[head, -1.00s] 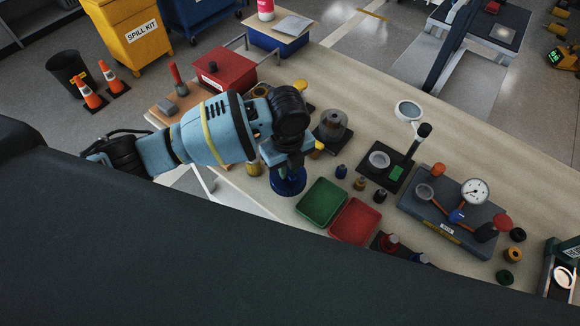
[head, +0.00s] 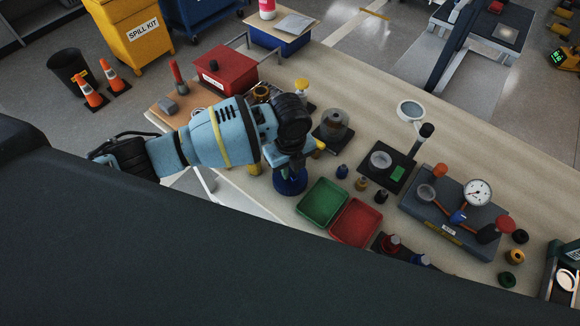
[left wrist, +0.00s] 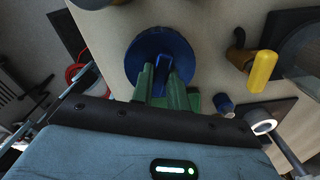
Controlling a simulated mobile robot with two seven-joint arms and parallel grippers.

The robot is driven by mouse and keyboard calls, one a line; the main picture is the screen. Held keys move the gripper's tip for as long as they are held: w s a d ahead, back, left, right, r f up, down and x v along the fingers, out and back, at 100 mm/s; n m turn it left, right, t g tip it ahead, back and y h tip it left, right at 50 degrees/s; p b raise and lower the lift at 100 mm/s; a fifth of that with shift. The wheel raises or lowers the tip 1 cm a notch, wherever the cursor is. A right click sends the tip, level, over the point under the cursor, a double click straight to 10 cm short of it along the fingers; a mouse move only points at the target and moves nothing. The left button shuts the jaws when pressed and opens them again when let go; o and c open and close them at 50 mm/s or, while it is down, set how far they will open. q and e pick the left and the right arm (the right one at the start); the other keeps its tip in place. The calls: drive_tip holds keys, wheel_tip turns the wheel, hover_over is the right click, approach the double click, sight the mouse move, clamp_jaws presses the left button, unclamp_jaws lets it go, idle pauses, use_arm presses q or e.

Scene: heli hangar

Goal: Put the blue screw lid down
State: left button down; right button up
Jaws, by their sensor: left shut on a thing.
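The blue screw lid (head: 290,182) is a round dark-blue disc at the near edge of the workbench, left of the green tray. My left gripper (head: 291,163) is above it, pointing down, and partly hides it. In the left wrist view the lid (left wrist: 179,47) shows a raised bar across its middle. The green fingers of the left gripper (left wrist: 165,80) are shut on that bar. Whether the lid touches the bench cannot be told. My right gripper is not in view.
A green tray (head: 322,203) and a red tray (head: 356,222) lie right of the lid. Small bottles (head: 342,171) stand behind them. A glass-topped pot (head: 334,128) stands further back. A gauge unit (head: 453,209) is at right, a red box (head: 224,72) at back left. The bench's back middle is clear.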

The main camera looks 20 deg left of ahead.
sight(290, 171)
use_arm(q)
drive_tip(key=shift+f, duration=0.15)
drive_tip(key=c, duration=1.4)
unclamp_jaws()
drive_tip(key=shift+o, duration=0.2)
